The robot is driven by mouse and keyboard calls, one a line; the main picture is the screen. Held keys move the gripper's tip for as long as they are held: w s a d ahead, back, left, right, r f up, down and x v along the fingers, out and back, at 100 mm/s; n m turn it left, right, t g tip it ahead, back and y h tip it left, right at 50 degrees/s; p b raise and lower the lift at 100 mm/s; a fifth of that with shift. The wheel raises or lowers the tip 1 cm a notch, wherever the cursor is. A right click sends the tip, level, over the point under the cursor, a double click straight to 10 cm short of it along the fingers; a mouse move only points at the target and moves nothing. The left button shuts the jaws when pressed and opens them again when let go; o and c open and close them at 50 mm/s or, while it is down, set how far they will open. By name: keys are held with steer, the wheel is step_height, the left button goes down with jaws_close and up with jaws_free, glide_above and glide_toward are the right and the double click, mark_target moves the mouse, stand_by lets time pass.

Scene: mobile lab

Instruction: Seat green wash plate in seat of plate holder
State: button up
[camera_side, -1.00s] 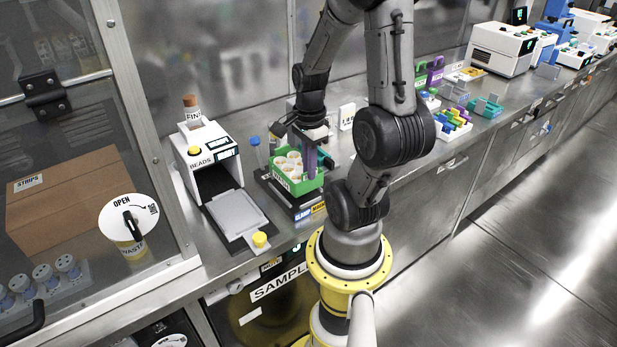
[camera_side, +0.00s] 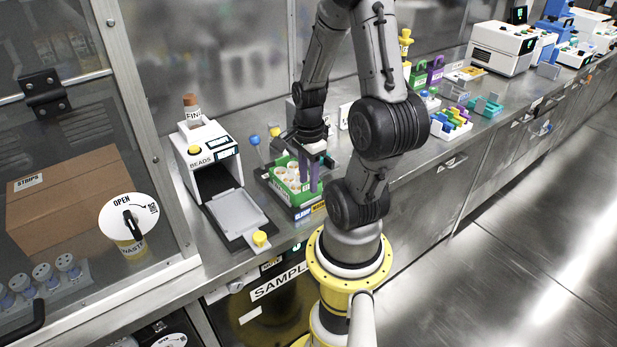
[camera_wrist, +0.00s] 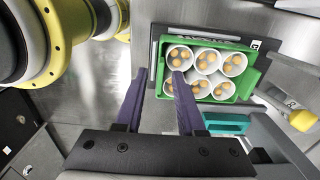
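The green wash plate (camera_side: 307,196), a green frame with several white round wells holding orange-brown dots, sits on the dark plate holder (camera_side: 265,176) on the bench. In the wrist view the plate (camera_wrist: 240,45) lies within the holder's dark outline (camera_wrist: 155,48), looking slightly turned against it. Whether it is fully down in the seat cannot be told. My gripper (camera_wrist: 159,73) has purple fingers spread apart with nothing between them. One fingertip overlaps the plate's near left corner in the wrist view; the other is left of it. In the side view my gripper (camera_side: 310,174) is at the plate's right end.
A white BEADS device (camera_side: 210,150) with a grey tray (camera_side: 237,213) and yellow knob stands left of the holder. Blue and yellow knobs rise behind the holder. A teal part (camera_wrist: 226,122) lies close beside the plate. Coloured racks (camera_side: 452,122) stand farther right along the bench.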

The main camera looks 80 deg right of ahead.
steer(key=shift+r, duration=0.1)
step_height(320, 180, up, 11)
steer(key=w+a+r+n+t, duration=0.2)
steer(key=a+n, duration=0.6)
steer(key=n, duration=0.5)
steer(key=w+a+r+n+t, duration=0.3)
steer(key=a+r+n, duration=0.2)
steer(key=a+n, duration=0.4)
steer(key=n, duration=0.5)
steer(key=shift+a+r+t, duration=0.15)
steer(key=shift+a+t, duration=0.15)
